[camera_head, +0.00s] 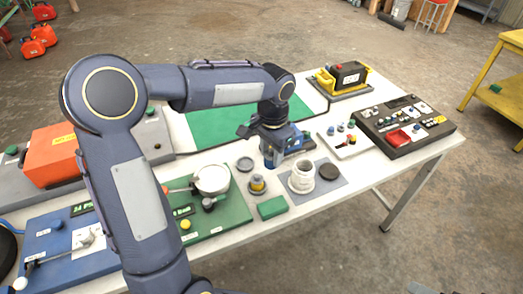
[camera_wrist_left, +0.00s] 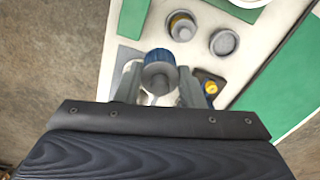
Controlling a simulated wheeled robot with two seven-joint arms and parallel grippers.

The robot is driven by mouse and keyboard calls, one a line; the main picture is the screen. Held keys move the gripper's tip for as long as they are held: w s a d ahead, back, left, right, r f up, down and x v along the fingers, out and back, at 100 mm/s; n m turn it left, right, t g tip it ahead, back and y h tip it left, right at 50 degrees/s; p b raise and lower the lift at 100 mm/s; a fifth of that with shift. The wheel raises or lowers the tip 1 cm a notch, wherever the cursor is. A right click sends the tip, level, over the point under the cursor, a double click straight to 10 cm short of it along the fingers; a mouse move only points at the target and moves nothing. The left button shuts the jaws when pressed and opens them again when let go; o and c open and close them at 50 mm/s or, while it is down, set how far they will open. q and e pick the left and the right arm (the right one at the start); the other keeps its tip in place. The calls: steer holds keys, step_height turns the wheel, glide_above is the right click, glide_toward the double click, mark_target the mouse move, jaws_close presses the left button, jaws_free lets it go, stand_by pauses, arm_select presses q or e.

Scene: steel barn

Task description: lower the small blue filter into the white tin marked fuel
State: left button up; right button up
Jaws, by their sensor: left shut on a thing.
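My left gripper (camera_head: 272,150) is shut on the small blue filter (camera_wrist_left: 160,70) and holds it above the table. In the wrist view the filter sits between the two fingers (camera_wrist_left: 158,88), its round end toward the camera. The white tin (camera_head: 302,176) stands upright and open on a grey mat, just right of the gripper in the head view. In the wrist view a pale round shape lies behind and below the filter, mostly hidden. I cannot read the tin's marking. My right gripper is not in view.
A black round lid (camera_head: 328,171) lies right of the tin. A cup with a yellow-topped part (camera_head: 257,184), a grey dish (camera_head: 245,164) and a green block (camera_head: 271,207) stand nearby to the left. A white tray of small parts (camera_head: 344,140) and a dark panel (camera_head: 405,122) lie to the right.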

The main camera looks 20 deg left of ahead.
arm_select(q)
steer(key=w+d+r+p, duration=0.3)
steer(key=d+r+p, duration=0.1)
steer(key=r+p, duration=0.1)
steer(key=w+d+f, duration=0.3)
steer(key=w+f, duration=0.1)
steer(key=f, duration=0.1)
steer(key=shift+w+d, duration=0.3)
steer(key=shift+b, duration=0.3)
